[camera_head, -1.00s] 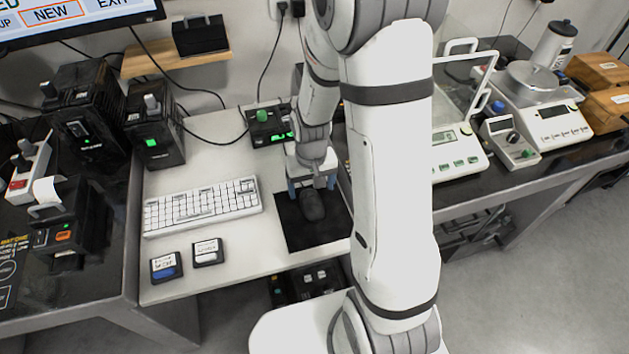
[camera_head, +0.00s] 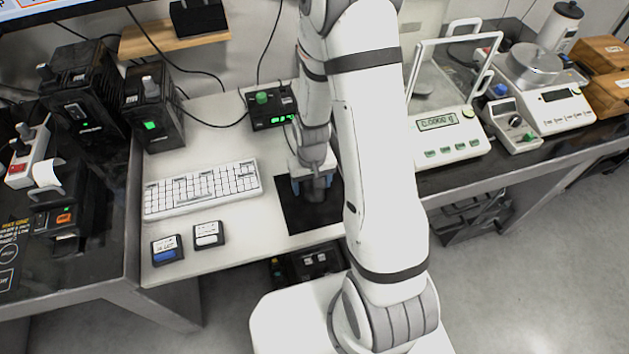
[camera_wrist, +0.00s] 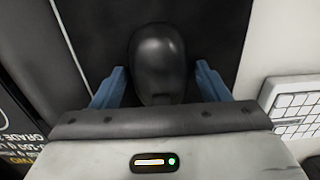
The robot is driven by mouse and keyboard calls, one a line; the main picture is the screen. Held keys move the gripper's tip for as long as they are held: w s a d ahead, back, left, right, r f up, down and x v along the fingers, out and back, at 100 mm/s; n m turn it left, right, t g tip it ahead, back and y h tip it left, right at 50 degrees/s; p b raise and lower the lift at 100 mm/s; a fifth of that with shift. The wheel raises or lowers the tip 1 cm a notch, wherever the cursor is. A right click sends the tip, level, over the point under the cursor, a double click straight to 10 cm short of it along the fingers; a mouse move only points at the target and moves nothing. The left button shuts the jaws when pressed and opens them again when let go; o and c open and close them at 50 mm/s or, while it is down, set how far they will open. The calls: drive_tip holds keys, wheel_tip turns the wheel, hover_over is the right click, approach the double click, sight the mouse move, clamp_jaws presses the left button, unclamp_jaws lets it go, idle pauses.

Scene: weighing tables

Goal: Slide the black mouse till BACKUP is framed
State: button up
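The black mouse (camera_wrist: 157,62) lies on the black mat (camera_wrist: 215,25) in the wrist view. My gripper (camera_wrist: 160,85) is open, with one blue finger on each side of the mouse and a visible gap at each side. In the head view my gripper (camera_head: 314,186) is low over the mat (camera_head: 291,212) and largely hides the mouse. The monitor (camera_head: 50,14) is almost wholly cut off at the top left. Its labels cannot be read now, so which one is framed does not show.
A white keyboard (camera_head: 201,189) lies left of the mat. Two small labelled blocks (camera_head: 167,250) (camera_head: 208,235) sit in front of it. A black box with a green knob (camera_head: 270,107) stands behind my gripper. Balances (camera_head: 445,140) stand on the right table.

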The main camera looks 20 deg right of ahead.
drive_tip(key=c, duration=0.8)
drive_tip(key=shift+a, duration=2.3)
drive_tip(key=shift+c, duration=0.2)
drive_tip(key=o, duration=1.1)
wheel_tip(320, 180, up, 8)
drive_tip(key=shift+f, duration=0.15)
